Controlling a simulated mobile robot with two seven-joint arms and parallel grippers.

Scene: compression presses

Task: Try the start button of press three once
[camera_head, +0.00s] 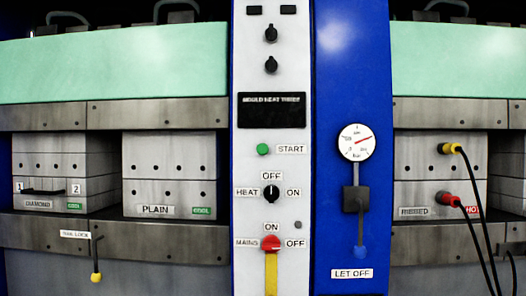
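The green start button (263,149) sits on the white control panel (293,205), left of a START label. Above it is a dark display (272,110) that appears to read MOULD HEAT THREE. Below it is a black heat knob (271,193) with OFF above, HEAT at left and ON at right; its handle looks upright. Lower is a red mains knob (271,243) over a yellow plate, with ON above and OFF at right; I cannot tell its setting. Neither of my grippers is in view, and nothing covers the button.
A blue panel at right holds a gauge (357,142) and a blue-tipped LET OFF lever (360,250). Left are moulds labelled DIAMOND (57,165) and PLAIN (168,160), both tagged COOL. A right mould tagged HOT (415,170) has yellow and red plugs with cables. A yellow-tipped lever (96,276) hangs lower left.

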